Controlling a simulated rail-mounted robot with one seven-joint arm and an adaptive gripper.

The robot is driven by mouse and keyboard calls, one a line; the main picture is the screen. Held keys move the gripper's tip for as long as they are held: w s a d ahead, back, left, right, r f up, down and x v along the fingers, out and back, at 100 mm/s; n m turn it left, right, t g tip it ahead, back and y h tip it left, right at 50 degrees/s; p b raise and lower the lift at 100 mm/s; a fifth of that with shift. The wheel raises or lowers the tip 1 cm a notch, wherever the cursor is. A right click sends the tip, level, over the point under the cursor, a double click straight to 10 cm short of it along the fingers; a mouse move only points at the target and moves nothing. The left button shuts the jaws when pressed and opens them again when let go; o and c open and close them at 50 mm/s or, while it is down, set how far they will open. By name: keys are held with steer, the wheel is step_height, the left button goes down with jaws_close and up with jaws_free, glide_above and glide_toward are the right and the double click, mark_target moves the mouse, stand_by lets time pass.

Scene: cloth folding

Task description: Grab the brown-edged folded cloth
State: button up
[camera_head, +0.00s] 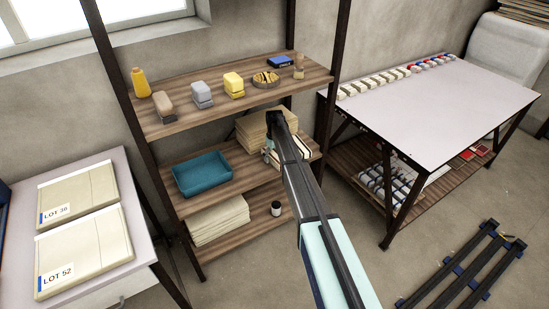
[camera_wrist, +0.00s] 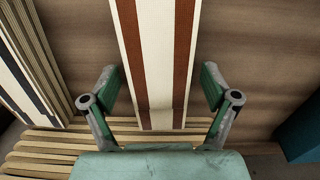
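The brown-edged folded cloth (camera_wrist: 156,58) is cream with a brown stripe along each side. In the wrist view it runs from the top edge down between my fingers. My gripper (camera_wrist: 159,88) is open, with one finger on each side of the cloth and a visible gap to both. I cannot make out the brown-edged cloth there.
A dark-striped cloth (camera_wrist: 22,75) lies left of the brown-edged one. Layered cream cloths (camera_wrist: 40,150) are close by my gripper. A teal tray (camera_head: 203,176) sits left on the same shelf (camera_head: 238,180). The upper shelf (camera_head: 205,117) holds small items above.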

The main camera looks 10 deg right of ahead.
steer(key=c, duration=1.1)
steer(key=shift+o, duration=0.2)
steer(key=shift+s+r+b, duration=0.1)
steer(key=shift+r+b, duration=0.05)
steer(key=shift+b, duration=0.15)
